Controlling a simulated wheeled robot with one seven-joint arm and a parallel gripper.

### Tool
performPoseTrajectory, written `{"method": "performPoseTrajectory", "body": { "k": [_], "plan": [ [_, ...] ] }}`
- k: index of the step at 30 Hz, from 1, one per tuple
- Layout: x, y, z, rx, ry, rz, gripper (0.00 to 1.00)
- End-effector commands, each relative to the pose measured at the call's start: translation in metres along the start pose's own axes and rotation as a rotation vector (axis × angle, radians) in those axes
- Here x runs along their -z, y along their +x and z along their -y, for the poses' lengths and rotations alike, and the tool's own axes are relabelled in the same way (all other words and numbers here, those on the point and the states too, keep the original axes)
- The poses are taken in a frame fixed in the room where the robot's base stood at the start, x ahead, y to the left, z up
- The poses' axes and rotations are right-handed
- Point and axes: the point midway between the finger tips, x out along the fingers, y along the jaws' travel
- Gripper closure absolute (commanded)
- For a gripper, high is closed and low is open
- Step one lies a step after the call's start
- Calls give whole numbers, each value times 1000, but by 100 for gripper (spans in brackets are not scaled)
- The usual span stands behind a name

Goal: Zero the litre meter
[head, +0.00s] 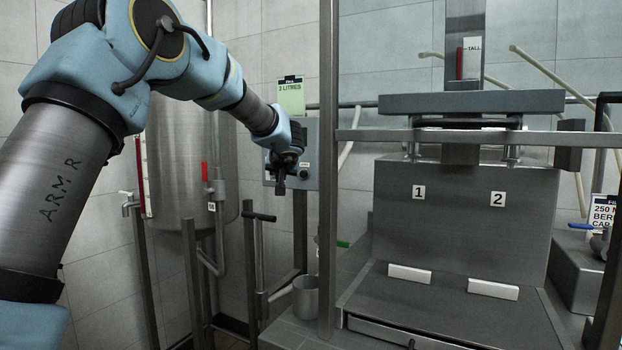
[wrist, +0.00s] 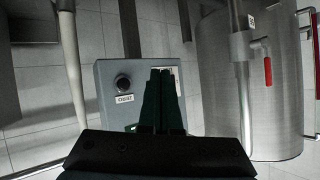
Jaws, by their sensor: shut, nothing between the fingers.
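The litre meter appears to be the grey box (head: 309,178) on the wall, below a green "3 LITRES" card (head: 290,97). It also shows in the wrist view (wrist: 110,110), with a round black knob (wrist: 122,84) and a small white label (wrist: 125,99) I cannot read surely. My gripper (head: 281,190) is shut and empty in front of the box. In the wrist view its fingers (wrist: 161,72) cover part of the box face to the right of the knob, including most of a pale panel. I cannot tell whether they touch it.
A steel tank (head: 188,150) with a red-handled valve (head: 205,172) stands left of the box. An upright steel post (head: 328,170) stands close right of it. A T-handled pipe (head: 259,217) and metal cup (head: 305,297) are below. A large press machine fills the right.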

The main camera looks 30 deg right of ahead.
Motion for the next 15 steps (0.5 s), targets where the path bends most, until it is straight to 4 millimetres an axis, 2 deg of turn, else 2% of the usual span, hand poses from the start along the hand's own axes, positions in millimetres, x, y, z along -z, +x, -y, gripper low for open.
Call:
{"method": "performPoseTrajectory", "body": {
  "k": [15],
  "plan": [
    [7,2,-4,-2,-1,-6,100]
  ]
}}
